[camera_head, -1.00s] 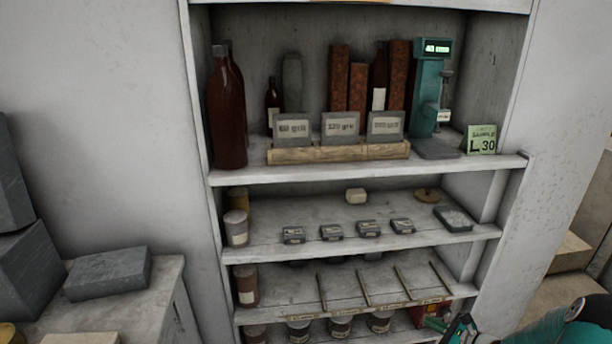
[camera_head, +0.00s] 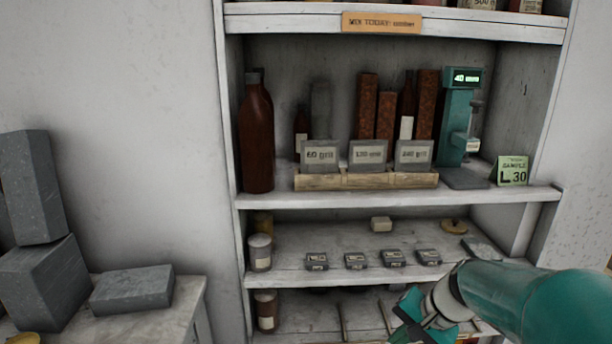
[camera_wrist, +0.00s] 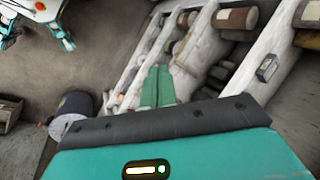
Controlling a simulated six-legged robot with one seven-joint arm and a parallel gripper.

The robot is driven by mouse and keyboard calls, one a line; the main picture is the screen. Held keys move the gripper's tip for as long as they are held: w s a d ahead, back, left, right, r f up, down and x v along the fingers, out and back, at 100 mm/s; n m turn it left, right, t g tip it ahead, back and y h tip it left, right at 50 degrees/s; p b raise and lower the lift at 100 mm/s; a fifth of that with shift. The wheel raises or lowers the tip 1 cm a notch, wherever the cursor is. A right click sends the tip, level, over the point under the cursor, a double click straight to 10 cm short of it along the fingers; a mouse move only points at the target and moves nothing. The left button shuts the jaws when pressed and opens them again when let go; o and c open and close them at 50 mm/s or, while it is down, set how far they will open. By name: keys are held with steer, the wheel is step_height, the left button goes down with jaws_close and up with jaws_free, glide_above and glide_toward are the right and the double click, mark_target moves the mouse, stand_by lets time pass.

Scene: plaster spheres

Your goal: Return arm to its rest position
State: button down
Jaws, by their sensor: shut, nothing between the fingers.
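My teal arm reaches in from the lower right in the head view, in front of the lower shelves. My gripper (camera_head: 408,312) is at its end, in front of the rack's third shelf, partly cut by the frame's lower edge. In the wrist view the two green fingers (camera_wrist: 157,88) lie together, shut with nothing between them. They point along the white shelving, tilted in that view. My gripper looks apart from the shelf things, though the exact gap cannot be told.
The white rack (camera_head: 400,197) holds a brown bottle (camera_head: 256,135), grit blocks in a wooden holder (camera_head: 366,180), a teal gauge (camera_head: 457,125) and several small grey tins (camera_head: 355,261). Grey stone blocks (camera_head: 130,289) stand on a bench at left. A dark drum (camera_wrist: 76,104) stands on the floor.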

steer(key=s+a+r+n+t+h, duration=0.1)
steer(key=s+r+n+h, duration=0.1)
steer(key=s, duration=0.5)
steer(key=s+a+r+n+t+h, duration=0.1)
steer(key=s+a+r+n+h, duration=0.1)
steer(key=s+r+n, duration=0.3)
steer(key=s+r, duration=0.1)
steer(key=s, duration=0.1)
steer(key=shift+s+r+n+t+h, duration=0.25)
steer(key=shift+s+n+t+h, duration=0.05)
steer(key=shift+s+t+h, duration=0.1)
steer(key=shift+d, duration=0.25)
